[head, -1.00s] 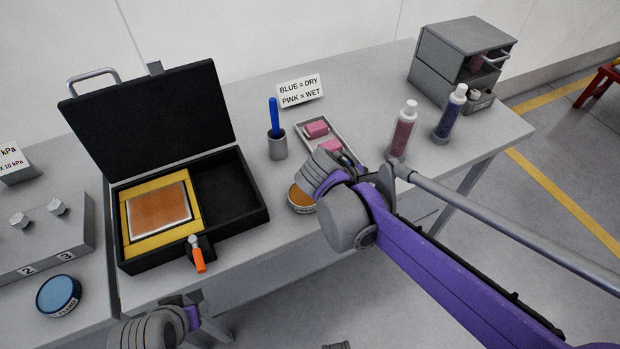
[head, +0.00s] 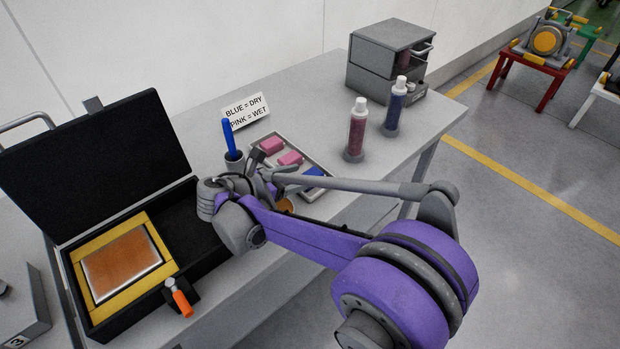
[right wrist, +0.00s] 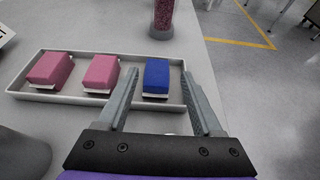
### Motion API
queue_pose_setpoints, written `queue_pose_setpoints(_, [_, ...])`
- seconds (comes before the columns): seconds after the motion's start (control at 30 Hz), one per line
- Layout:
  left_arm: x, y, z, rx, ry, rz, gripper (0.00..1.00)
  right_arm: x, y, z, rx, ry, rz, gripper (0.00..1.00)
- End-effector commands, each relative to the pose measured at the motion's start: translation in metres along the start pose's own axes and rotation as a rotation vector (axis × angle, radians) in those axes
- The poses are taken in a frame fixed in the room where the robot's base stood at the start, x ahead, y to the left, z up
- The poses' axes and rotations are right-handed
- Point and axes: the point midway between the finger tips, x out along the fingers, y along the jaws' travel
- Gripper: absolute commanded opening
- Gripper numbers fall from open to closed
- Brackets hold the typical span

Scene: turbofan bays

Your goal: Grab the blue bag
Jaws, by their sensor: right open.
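The blue bag (right wrist: 156,78) is a small blue block with a white underside. It sits at the right end of a shallow light tray (right wrist: 100,99), beside two pink bags (right wrist: 101,73). In the head view the blue bag (head: 314,171) shows partly, behind my right arm. My right gripper (right wrist: 160,76) is open, and in the right wrist view its two fingers frame the blue bag with nothing held. In the head view the right gripper (head: 273,167) is over the tray's left part, near the pink bags. My left gripper is out of view.
A cup with a blue tool (head: 230,139) stands close left of the right gripper. A red bottle (head: 356,132) and a blue bottle (head: 395,104) stand beyond the tray. An open black case (head: 180,240) lies left; a grey drawer box (head: 385,65) stands at the back.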

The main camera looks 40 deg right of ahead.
Motion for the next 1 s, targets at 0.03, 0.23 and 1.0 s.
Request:
queue_pose_setpoints(0.03, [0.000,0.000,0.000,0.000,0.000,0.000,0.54,0.003,0.000,0.000,0.000,0.000,-0.001,0.68])
queue_pose_setpoints(0.23, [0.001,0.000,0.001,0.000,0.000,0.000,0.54,0.030,0.003,-0.005,0.001,0.000,-0.003,0.68])
queue_pose_setpoints(1.0, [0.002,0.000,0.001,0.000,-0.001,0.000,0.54,0.053,0.003,-0.005,0.000,0.001,0.001,0.12])
